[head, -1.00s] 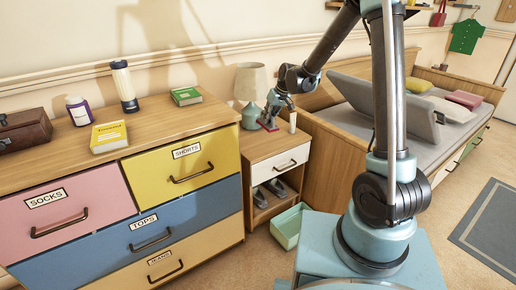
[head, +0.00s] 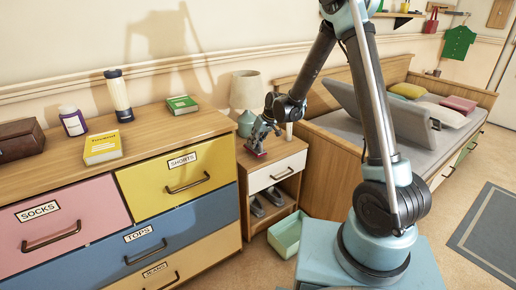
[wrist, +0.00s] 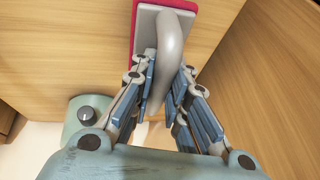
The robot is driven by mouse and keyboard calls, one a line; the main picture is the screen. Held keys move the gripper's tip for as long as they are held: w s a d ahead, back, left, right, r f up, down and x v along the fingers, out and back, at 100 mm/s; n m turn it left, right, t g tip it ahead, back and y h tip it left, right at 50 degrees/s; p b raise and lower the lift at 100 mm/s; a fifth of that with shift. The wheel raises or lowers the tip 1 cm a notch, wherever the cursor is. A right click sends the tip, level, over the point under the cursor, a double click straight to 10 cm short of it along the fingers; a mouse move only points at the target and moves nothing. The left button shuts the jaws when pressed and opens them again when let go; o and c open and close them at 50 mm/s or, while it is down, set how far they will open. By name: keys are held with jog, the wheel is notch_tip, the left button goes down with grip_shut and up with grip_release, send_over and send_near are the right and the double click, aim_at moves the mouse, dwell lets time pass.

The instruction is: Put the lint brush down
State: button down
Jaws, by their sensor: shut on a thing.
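The lint brush has a red-edged pale pad and a grey curved handle. In the wrist view the brush (wrist: 172,38) is at the top, and my gripper (wrist: 160,85) is shut on its handle from both sides. In the head view my gripper (head: 262,138) points down over the nightstand's wooden top (head: 278,161). The brush's red pad (head: 255,153) shows below the fingers, near the left side of that top. I cannot tell whether the pad touches the wood. Part of the handle is hidden by the fingers.
A teal lamp (head: 249,121) stands close behind my gripper, and a pale cylinder (head: 290,131) is to its right. The dresser (head: 160,140) with books and bottles is at left. The bed's wooden end (head: 325,165) rises at right. A green bin (head: 286,235) is on the floor.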

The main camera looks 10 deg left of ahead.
notch_tip(320, 180, down, 2)
jog(key=shift+f, duration=0.25)
jog(key=c, duration=1.5)
grip_release()
jog(key=shift+c, duration=0.2)
jog(key=shift+r, duration=0.1)
jog(key=v, duration=1.2)
jog(key=shift+d, duration=0.1)
